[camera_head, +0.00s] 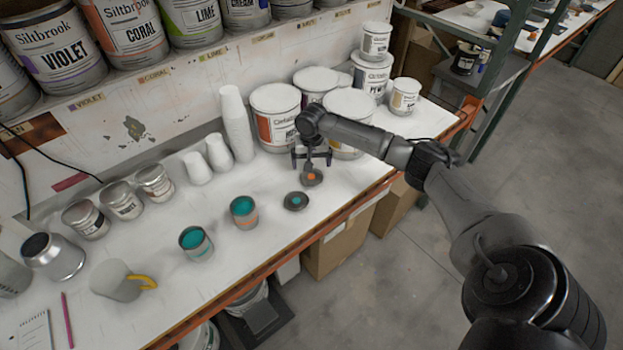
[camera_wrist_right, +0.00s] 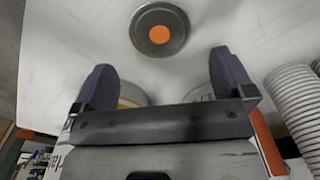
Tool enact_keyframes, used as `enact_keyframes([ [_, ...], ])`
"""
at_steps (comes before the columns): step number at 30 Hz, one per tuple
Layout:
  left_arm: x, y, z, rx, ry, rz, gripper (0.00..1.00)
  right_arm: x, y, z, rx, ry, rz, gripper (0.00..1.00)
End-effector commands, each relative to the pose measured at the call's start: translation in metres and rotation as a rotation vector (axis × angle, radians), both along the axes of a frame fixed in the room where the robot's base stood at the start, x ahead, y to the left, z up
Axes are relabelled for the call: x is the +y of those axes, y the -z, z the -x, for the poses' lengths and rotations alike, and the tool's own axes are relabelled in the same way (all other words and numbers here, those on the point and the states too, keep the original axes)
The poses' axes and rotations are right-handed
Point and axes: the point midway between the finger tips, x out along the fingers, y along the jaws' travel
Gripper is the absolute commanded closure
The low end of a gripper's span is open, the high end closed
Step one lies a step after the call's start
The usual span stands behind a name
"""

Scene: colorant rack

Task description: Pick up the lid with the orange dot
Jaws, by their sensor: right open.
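The lid with the orange dot (camera_head: 312,177) is a dark round disc lying flat on the white bench. It also shows in the right wrist view (camera_wrist_right: 148,22), whole and ahead of the fingertips. My right gripper (camera_head: 311,160) is open and empty, right by this lid and apparently a little above it. In the right wrist view the two dark fingers (camera_wrist_right: 162,68) are wide apart, with the lid beyond them and nothing between them. A similar dark lid with a teal dot (camera_head: 296,201) lies closer to the bench's front edge. My left gripper is not in view.
Large paint buckets (camera_head: 275,118) and stacked paper cups (camera_head: 237,125) stand behind the lids. Two open cans of teal paint (camera_head: 244,212) (camera_head: 196,244) stand to the left. The orange bench edge (camera_head: 335,222) is close in front.

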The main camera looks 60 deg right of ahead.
Motion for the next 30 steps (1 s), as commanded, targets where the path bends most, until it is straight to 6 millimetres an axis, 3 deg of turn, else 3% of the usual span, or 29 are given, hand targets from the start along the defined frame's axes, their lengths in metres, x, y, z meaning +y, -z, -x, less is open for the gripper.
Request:
enact_keyframes([
  [10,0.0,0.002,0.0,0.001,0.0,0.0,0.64,0.0,0.022,0.001,0.002,-0.002,0.0,0.0],
  [19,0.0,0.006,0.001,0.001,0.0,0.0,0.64,0.002,0.059,0.002,0.002,-0.001,0.0,0.0],
  [30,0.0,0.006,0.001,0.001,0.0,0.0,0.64,0.002,0.067,0.002,0.001,-0.002,0.001,0.0],
])
